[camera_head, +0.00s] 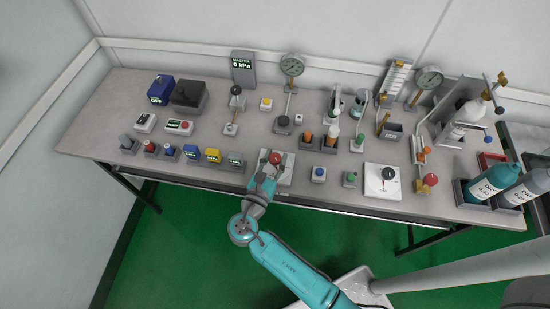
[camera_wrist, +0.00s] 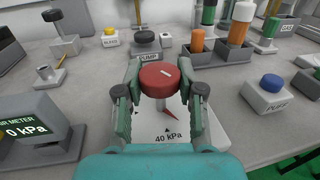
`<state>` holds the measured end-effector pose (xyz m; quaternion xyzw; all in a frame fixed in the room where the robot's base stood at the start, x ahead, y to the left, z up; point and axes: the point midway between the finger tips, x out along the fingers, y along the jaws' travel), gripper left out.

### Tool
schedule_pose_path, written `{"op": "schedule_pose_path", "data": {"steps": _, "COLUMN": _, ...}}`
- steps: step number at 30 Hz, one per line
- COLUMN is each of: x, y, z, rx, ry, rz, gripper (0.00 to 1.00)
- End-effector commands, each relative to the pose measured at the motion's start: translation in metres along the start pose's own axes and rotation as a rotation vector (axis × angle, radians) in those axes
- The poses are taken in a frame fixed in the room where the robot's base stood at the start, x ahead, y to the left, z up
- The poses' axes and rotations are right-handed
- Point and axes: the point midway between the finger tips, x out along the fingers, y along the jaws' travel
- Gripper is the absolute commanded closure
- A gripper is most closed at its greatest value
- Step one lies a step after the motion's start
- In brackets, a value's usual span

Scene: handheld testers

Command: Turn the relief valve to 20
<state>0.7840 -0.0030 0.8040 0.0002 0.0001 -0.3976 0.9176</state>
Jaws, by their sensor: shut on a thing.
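The relief valve appears to be the red round knob (camera_head: 276,157) on a white plate (camera_head: 286,176) at the front edge of the table. In the wrist view, the red knob (camera_wrist: 158,72) has a pale line on top. A red pointer shows below it on the white plate (camera_wrist: 150,128), along with the print "40 kPa". The rest of the scale is hidden by the knob and my fingers. My gripper (camera_head: 270,166) reaches over the table's front edge to the knob. In the wrist view, my gripper (camera_wrist: 160,88) is shut on the knob, one finger on each side.
A blue-button box (camera_head: 318,174) stands to the right, and small meters (camera_head: 236,160) stand to the left. A black knob on another white plate (camera_head: 371,183) is farther right. A black pump button (camera_wrist: 146,42) stands behind the knob. Close neighbours leave little room sideways.

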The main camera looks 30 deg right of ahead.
Motion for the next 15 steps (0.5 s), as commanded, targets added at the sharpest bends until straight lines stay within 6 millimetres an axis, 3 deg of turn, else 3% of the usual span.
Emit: {"op": "schedule_pose_path", "data": {"steps": 15, "x": 0.0014, "y": -0.0035, "z": -0.0002, "rx": -0.002, "ry": 0.0, "rz": 0.44, "gripper": 0.97}}
